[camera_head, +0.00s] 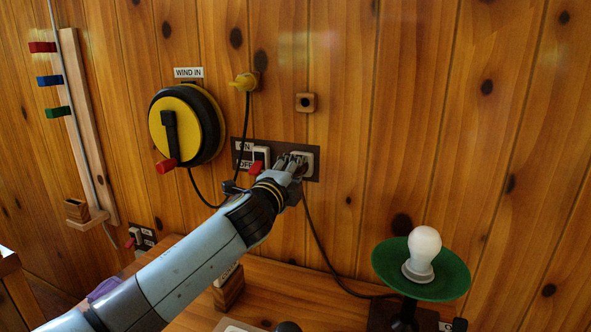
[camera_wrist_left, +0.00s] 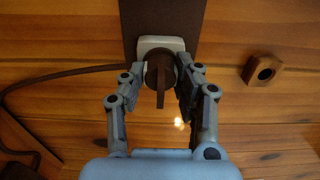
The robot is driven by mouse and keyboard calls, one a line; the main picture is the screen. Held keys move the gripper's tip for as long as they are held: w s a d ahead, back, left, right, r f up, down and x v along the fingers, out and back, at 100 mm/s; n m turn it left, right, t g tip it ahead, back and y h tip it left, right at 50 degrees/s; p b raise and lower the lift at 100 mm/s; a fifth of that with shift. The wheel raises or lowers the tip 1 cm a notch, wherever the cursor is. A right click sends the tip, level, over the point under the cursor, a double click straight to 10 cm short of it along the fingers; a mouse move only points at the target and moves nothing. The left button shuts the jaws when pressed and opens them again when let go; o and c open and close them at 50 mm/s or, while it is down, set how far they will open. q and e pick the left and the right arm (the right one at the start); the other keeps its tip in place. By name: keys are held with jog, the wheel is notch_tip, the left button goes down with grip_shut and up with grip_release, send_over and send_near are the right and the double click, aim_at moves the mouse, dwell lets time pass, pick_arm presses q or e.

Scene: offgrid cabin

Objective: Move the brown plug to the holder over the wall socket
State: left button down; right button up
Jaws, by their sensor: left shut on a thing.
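The brown plug (camera_wrist_left: 160,75) sits against the face of the pale wall socket (camera_wrist_left: 146,43), between the fingers of my left gripper (camera_wrist_left: 161,82), which is shut on it. How deep its pins sit is hidden. In the head view my left gripper (camera_head: 294,163) is at the socket (camera_head: 306,158) and covers most of the plug. The holder (camera_head: 306,102), a small wooden square with a dark round hole, is on the wall straight above the socket and empty. It also shows in the wrist view (camera_wrist_left: 263,69). My right gripper is not in view.
A red-levered switch (camera_head: 257,165) is close left of the socket. A yellow plug (camera_head: 245,82) hangs upper left, beside the black-and-yellow WIND IN reel (camera_head: 187,125). A dark cord (camera_head: 319,241) runs down toward the green lamp (camera_head: 425,280). The wall between socket and holder is clear.

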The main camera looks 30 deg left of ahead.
pick_arm(q)
jog(key=shift+s+d, duration=0.15)
jog(key=shift+s, duration=0.5)
jog(key=v, duration=0.2)
jog(key=shift+s, duration=0.3)
dwell(0.4)
jog(key=s+d+r+p, duration=0.2)
jog(key=s+r+p, duration=0.2)
jog(key=r+p, duration=0.5)
notch_tip(320, 180, up, 5)
jog(key=shift+s+p, duration=0.2)
jog(key=shift+p, duration=0.1)
jog(key=shift+d, duration=0.1)
